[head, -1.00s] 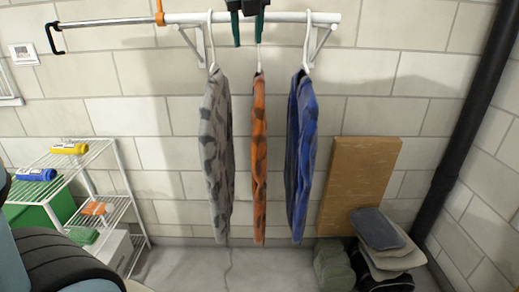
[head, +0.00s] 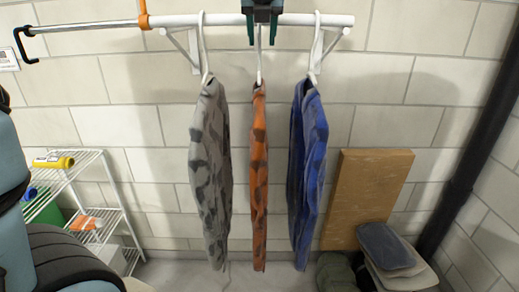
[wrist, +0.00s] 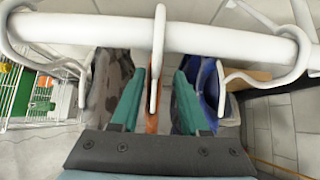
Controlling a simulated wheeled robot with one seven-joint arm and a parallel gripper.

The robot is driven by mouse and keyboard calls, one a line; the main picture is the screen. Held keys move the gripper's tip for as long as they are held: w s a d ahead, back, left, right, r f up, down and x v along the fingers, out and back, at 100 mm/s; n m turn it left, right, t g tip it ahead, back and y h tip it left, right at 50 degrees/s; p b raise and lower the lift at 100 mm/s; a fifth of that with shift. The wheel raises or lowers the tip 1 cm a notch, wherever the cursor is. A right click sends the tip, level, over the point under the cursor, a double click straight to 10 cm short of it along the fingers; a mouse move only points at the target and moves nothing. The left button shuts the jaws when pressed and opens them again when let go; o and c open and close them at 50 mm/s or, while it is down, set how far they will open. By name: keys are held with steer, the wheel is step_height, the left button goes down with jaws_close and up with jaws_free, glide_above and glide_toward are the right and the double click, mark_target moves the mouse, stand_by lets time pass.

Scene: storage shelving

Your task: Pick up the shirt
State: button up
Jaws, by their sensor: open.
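Three patterned shirts hang on white hangers from a white rail (head: 190,20): a grey one (head: 210,170), an orange one (head: 259,180) in the middle and a blue one (head: 308,165). The task does not say which shirt. My gripper (head: 262,36) is at the rail above the orange shirt, fingers pointing down in the head view. In the wrist view my gripper (wrist: 160,78) is open, with the orange shirt's hanger (wrist: 158,60) between its two teal fingers. The orange shirt (wrist: 152,118) shows narrowly between them. I cannot tell whether the fingers touch the hanger.
A white wire rack (head: 75,172) with a yellow bottle (head: 54,161) stands at the left. A black pipe (head: 465,160) runs up the right corner.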

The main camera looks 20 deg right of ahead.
mark_target(260, 50)
steer(key=shift+a+p+x, duration=0.15)
steer(key=shift+p+x, duration=0.2)
steer(key=shift+x, duration=1.05)
steer(key=shift+a+p+x, duration=0.1)
steer(key=shift+p+x, duration=0.2)
steer(key=shift+x, duration=1.05)
steer(key=shift+w, duration=0.1)
steer(key=shift+c, duration=0.2)
jaws_close()
steer(key=shift+r, duration=0.1)
